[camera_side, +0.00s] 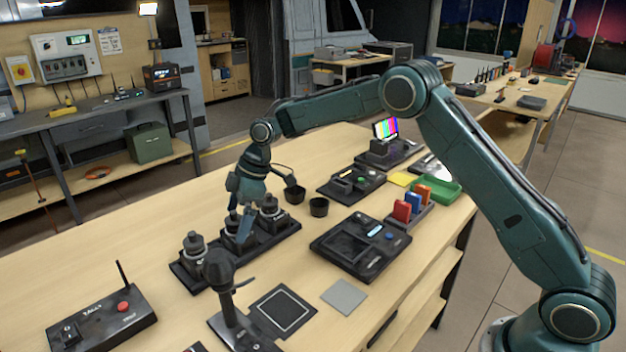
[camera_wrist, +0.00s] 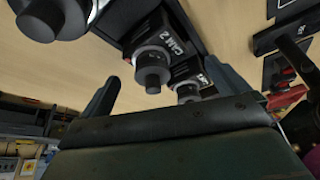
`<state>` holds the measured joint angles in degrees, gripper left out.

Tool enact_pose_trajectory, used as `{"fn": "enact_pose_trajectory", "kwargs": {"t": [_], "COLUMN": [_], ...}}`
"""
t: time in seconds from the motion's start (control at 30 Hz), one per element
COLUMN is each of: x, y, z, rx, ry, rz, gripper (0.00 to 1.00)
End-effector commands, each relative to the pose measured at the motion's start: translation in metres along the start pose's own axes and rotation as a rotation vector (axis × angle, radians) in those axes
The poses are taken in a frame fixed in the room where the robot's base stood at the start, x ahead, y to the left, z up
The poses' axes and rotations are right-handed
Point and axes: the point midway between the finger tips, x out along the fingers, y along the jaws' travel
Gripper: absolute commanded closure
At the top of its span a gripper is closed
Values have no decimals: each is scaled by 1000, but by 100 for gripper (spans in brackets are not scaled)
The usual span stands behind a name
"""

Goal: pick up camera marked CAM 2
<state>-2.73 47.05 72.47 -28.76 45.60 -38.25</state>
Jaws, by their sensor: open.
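The camera marked CAM 2 (camera_wrist: 165,45) is a dark block with a round lens, the middle of three in a row in the wrist view. In the side view it is the middle camera (camera_side: 238,232) on a dark tray (camera_side: 186,274), partly hidden by my fingers. My gripper (camera_side: 239,217) is open, pointing down over it. In the wrist view the two fingers of my gripper (camera_wrist: 165,82) stand left and right of the lens, with nothing clamped. I cannot tell whether a finger touches the camera.
Two similar cameras flank it closely: one on the left (camera_side: 193,246) and one on the right (camera_side: 270,208). A joystick (camera_side: 228,290) stands in front of the tray. A tally box (camera_side: 100,318) is at front left.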

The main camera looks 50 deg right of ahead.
Motion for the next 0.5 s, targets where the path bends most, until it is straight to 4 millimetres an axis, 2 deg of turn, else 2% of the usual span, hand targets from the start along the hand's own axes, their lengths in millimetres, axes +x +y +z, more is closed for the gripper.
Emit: {"fn": "enact_pose_trajectory", "kwargs": {"t": [0.23,0.5], "x": [29,36], "y": [-2,-1], "z": [0,0], "rx": [1,0], "ry": [-1,-1], "rz": [0,2], "gripper": [0,0]}}
